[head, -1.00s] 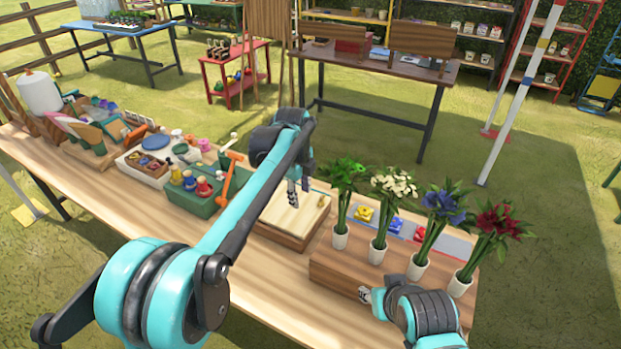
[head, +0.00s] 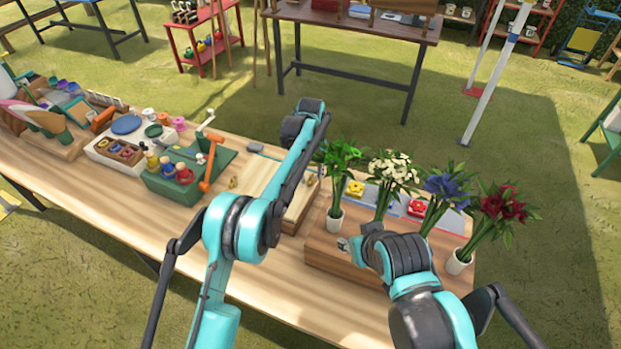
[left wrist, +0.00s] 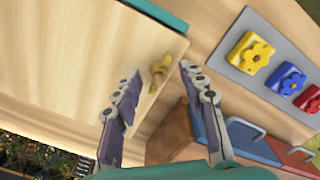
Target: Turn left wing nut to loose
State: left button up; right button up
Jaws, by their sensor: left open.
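A brass wing nut (left wrist: 160,70) stands on a pale wooden board (left wrist: 70,60) near its edge in the left wrist view. My left gripper (left wrist: 160,72) is open, with one finger on each side of the wing nut in that picture. I cannot tell whether either finger touches it. In the head view the pale board (head: 262,180) is partly hidden behind my left arm, with a small brass piece (head: 233,182) at its left side. My left fingers are mostly hidden there. My right gripper (head: 345,244) is by the vase stand, its fingers too small to read.
A wooden stand (head: 325,252) with several flower vases is right of the board. A green box (head: 180,180) with an orange-handled tool (head: 212,165) is to the left. Yellow, blue and red flower pieces (left wrist: 255,55) lie on a grey strip beside the board.

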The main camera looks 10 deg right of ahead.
pick_arm(q)
jog(key=shift+f, duration=0.6)
jog(key=shift+c, duration=0.4)
grip_shut()
jog(key=shift+r+n, duration=0.1)
jog(key=shift+n, duration=0.2)
